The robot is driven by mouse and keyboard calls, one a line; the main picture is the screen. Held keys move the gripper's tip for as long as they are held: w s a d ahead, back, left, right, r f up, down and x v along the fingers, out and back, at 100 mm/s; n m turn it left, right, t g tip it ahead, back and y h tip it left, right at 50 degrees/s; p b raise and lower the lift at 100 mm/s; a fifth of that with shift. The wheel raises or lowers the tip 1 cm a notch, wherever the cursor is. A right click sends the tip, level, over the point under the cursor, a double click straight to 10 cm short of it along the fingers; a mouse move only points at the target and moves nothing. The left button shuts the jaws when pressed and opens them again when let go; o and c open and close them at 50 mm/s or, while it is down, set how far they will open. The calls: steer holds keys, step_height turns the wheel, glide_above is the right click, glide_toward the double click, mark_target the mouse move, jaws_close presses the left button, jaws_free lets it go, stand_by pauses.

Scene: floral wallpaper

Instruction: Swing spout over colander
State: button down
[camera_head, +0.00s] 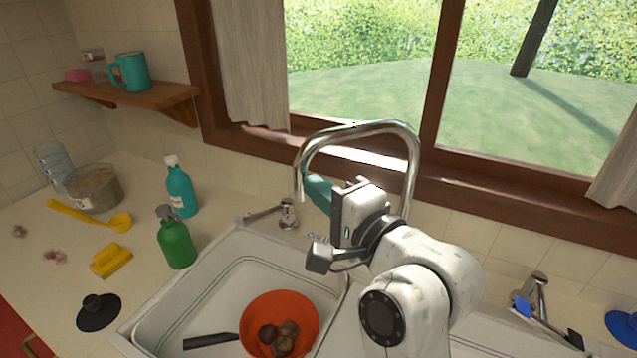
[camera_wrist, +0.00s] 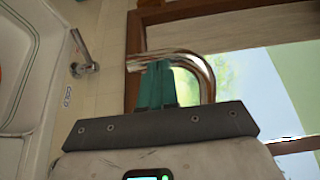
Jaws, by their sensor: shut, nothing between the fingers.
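The chrome gooseneck spout (camera_head: 415,165) arches over the back of the sink, its open end hanging down at the left of the arch. It also shows in the wrist view (camera_wrist: 209,80), curving behind my fingers. My gripper (camera_head: 309,180) is shut and empty, its teal fingers close beside the spout's hanging end; I cannot tell whether they touch. The fingers also show in the wrist view (camera_wrist: 158,68). The orange-red colander (camera_head: 257,304) sits in the sink, below and a little left of the spout's end, with several round dark and brown items in it.
The white sink (camera_head: 172,308) holds a dark-handled item (camera_head: 210,341) beside the colander. A tap handle (camera_head: 287,213) stands left of my gripper. A green bottle (camera_head: 176,243) and a teal bottle (camera_head: 181,192) stand on the left counter. The window frame (camera_head: 482,190) is close behind the spout.

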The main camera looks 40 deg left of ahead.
steer(key=shift+a, duration=0.2)
steer(key=shift+p+x, duration=0.45)
steer(key=shift+x, duration=0.4)
steer(key=shift+w+r, duration=0.1)
steer(key=shift+r, duration=0.05)
